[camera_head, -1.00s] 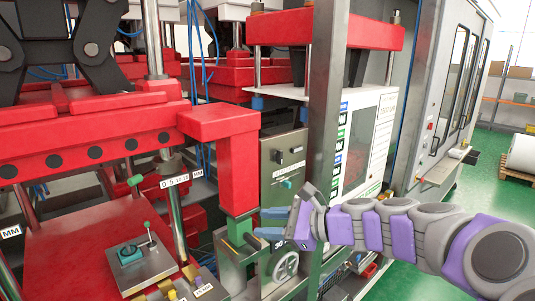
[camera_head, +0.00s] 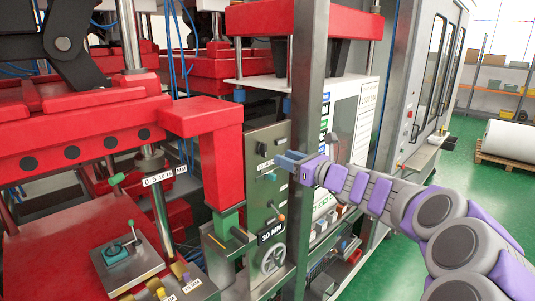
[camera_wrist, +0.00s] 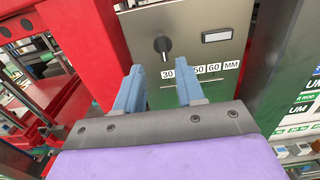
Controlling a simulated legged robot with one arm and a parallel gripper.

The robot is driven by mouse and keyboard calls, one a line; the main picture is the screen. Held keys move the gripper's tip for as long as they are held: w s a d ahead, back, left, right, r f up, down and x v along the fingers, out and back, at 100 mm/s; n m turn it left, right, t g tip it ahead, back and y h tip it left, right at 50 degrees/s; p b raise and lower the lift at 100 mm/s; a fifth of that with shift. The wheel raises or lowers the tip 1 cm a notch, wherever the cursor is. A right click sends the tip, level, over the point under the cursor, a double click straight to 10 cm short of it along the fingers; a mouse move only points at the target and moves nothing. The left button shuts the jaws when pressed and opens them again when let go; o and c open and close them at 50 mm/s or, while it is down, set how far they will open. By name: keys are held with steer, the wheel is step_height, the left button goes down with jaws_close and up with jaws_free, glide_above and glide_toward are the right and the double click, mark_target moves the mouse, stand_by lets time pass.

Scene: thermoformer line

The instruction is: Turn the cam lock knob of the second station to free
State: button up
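In the head view, an upright grey-green panel (camera_head: 262,195) carries a black knob (camera_head: 262,148), a small teal knob (camera_head: 270,176) and an orange-tipped lever (camera_head: 281,217). Which of these is the cam lock knob I cannot tell. My gripper (camera_head: 284,161) is at the panel's upper right, its blue fingers apart and empty. In the wrist view, my gripper (camera_wrist: 160,80) spans part of a scale marked 30, 50, 60 MM. The black knob (camera_wrist: 163,47) is beyond the fingertips, its pointer roughly upright. The teal knob is not clearly seen there.
A steel post (camera_head: 307,120) stands close right of the panel, beside my gripper. A red press arm (camera_head: 221,165) borders the panel's left. A handwheel (camera_head: 270,259) is below. At left, a plate (camera_head: 132,264) bears another teal knob (camera_head: 115,254). Green floor is open at right.

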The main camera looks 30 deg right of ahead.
mark_target(266, 149)
steer(key=x, duration=0.7)
steer(key=shift+w+d, duration=0.15)
steer(key=shift+w+a, duration=0.1)
steer(key=shift+a, duration=0.25)
steer(key=shift+d, duration=0.4)
steer(key=shift+c, duration=0.6)
steer(key=shift+d+f, duration=0.1)
steer(key=shift+d, duration=0.2)
steer(key=c, duration=0.3)
steer(key=shift+a, duration=0.4)
jaws_close()
steer(key=shift+d, duration=0.1)
